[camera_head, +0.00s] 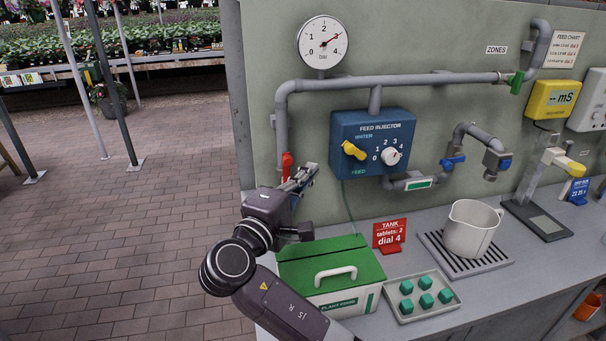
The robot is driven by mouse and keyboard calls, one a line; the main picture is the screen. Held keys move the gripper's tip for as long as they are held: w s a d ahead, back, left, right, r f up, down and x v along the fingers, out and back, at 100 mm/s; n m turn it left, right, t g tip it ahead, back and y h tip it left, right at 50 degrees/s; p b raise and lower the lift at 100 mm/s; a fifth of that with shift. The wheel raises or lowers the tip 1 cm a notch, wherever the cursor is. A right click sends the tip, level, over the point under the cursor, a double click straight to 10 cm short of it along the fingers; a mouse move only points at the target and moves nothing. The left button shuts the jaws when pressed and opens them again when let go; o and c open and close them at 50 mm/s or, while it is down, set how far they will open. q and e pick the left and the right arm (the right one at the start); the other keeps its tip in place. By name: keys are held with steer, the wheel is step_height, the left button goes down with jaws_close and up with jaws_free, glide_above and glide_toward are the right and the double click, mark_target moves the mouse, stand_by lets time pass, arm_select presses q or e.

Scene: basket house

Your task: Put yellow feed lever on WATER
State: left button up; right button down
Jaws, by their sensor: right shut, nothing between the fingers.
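The yellow feed lever (354,151) is on the left part of the blue FEED INJECTOR box (372,120) on the wall panel. It lies slanted, upper left to lower right, between the WATER label (364,136) above and the FEED label (358,172) below. I cannot tell which label it is set to. My right gripper (309,172) is shut and empty, left of the box and apart from the lever, its fingers pointing up and right. My left gripper is not in view.
A red valve handle (287,164) on the grey pipe is close beside my right gripper. A white numbered dial (391,156) is right of the lever. Below are a green-lidded box (300,262), a red TANK sign (389,235), a tray of green tablets (448,306) and a jug (472,230).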

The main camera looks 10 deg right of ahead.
mark_target(345, 147)
steer(key=w+d+p, duration=0.1)
steer(key=d, duration=0.1)
steer(key=w+d+p, duration=0.1)
steer(key=d, duration=0.1)
steer(key=w+d+p, duration=0.1)
steer(key=w+d, duration=0.1)
steer(key=d, duration=0.1)
steer(key=shift+w+r, duration=0.1)
steer(key=shift+r, duration=0.25)
steer(key=shift+f, duration=0.1)
